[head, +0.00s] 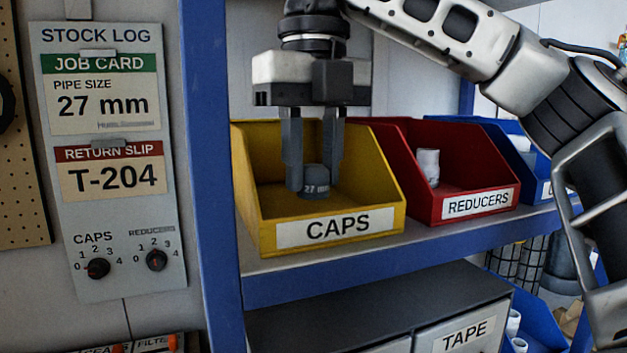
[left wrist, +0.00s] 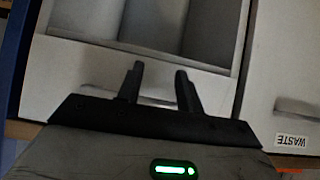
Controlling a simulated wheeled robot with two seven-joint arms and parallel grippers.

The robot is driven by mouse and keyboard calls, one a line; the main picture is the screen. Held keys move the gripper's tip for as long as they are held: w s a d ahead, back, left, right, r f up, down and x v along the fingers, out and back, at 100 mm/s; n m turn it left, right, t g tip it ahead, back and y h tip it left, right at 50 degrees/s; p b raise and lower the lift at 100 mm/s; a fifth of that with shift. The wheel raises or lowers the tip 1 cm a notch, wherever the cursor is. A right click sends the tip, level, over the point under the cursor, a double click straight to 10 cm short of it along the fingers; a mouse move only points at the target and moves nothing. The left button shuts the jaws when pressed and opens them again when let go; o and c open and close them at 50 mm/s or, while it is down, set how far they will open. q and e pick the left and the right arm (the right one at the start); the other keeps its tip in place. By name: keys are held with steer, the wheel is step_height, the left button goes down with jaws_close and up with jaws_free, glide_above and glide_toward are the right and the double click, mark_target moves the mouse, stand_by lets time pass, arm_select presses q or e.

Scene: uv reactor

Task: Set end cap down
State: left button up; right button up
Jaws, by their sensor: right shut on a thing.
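The gripper points down into the yellow CAPS bin (head: 377,222) and is shut on the cap. The cap is low inside the bin, near its floor; I cannot tell whether it touches the floor. My left gripper (left wrist: 157,82) shows in the left wrist view with its two fingers apart and nothing between them. It is in front of a pale cabinet or drawer front.
A red REDUCERS bin (head: 497,204) with a white fitting (head: 428,166) stands right of the yellow bin, on the same blue-edged shelf (head: 300,284). A blue bin (head: 540,170) is beyond. A blue post (head: 209,180) and stock log board (head: 110,160) are at left. A TAPE drawer (head: 462,335) is below.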

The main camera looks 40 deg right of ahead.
mark_target(314, 165)
steer(key=shift+f, duration=1.35)
steer(key=shift+f, duration=0.15)
steer(key=o, duration=0.9)
steer(key=shift+o, duration=0.2)
steer(key=shift+r, duration=3.9)
